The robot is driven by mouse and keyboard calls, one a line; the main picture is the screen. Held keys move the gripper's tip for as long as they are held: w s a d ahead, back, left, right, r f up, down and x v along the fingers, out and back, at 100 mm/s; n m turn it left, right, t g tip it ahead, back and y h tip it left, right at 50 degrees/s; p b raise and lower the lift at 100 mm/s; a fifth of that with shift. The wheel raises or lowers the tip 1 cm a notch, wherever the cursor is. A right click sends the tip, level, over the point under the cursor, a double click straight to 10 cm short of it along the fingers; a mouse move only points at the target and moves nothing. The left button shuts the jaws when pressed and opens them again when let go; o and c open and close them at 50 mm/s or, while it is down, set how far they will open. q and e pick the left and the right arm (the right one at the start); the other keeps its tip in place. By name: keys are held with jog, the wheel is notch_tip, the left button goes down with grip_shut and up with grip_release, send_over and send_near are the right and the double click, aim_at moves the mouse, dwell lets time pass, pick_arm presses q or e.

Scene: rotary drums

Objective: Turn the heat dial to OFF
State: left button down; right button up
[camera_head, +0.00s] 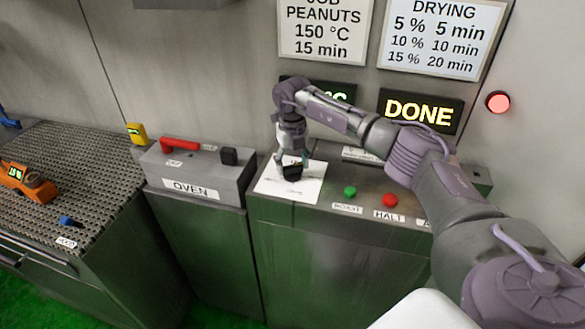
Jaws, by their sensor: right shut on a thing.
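The heat dial (291,173) is a black knob on a white plate (273,186) on top of the grey console. My right gripper (290,163) comes down on it from above and is shut on it. The dial's pointer and the marks around it are too small or too covered to read. My left gripper is not in view.
A green button (350,191) and a red button (390,200) sit right of the plate. The oven box (200,170) with a red handle (180,145) stands to the left. A DONE display (418,110) and a lit red lamp (498,102) are on the wall.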

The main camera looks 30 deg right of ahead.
aim_at(292, 166)
jog(key=n+b, duration=0.2)
jog(key=n, duration=0.3)
jog(key=shift+w+n, duration=0.1)
jog(key=shift+n, duration=0.2)
jog(key=n+b, duration=0.1)
jog(key=n, duration=0.3)
jog(key=shift+r+n+b, duration=0.15)
jog(key=shift+n+b, duration=0.2)
jog(key=shift+n, duration=0.05)
jog(key=o, duration=1.1)
jog(key=shift+o, duration=0.2)
notch_tip(292, 166, up, 12)
